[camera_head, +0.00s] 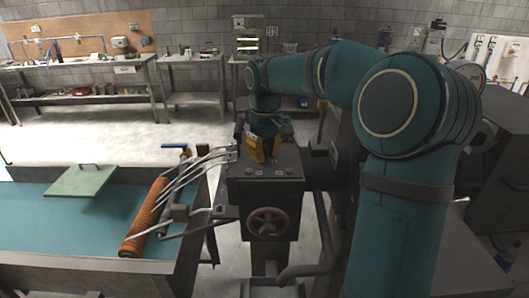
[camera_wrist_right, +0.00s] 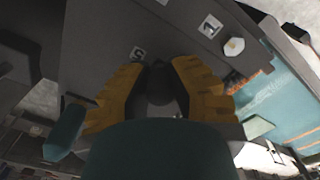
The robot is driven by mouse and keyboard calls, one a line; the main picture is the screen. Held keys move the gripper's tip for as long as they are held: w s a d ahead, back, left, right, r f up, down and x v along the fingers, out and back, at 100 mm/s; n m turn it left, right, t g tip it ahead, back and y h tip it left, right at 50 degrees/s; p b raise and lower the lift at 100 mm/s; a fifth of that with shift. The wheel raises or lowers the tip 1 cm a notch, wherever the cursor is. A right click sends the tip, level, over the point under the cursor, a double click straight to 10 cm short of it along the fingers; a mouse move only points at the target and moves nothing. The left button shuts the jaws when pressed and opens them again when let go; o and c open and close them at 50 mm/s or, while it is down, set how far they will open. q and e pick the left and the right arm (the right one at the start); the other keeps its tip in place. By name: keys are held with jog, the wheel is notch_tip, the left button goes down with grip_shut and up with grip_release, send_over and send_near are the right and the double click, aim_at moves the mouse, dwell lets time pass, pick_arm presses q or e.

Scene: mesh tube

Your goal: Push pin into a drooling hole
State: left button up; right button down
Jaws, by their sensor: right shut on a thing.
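My right gripper (camera_head: 262,150) is above the top of a dark grey machine (camera_head: 262,190). In the right wrist view its yellow fingers (camera_wrist_right: 160,88) are closed around a dark rounded piece (camera_wrist_right: 160,80), which looks like the pin. The machine's dark top lies just beyond the fingertips, with small white labels (camera_wrist_right: 209,26) and a pale knob (camera_wrist_right: 234,46). I cannot make out the hole; the fingers and the dark piece cover that spot. I cannot tell whether the pin touches the machine's top. My left gripper is not in view.

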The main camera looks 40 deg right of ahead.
jog(key=shift+f, duration=0.1)
jog(key=c, duration=0.9)
grip_release()
notch_tip(320, 180, up, 12)
jog(key=shift+r, duration=0.1)
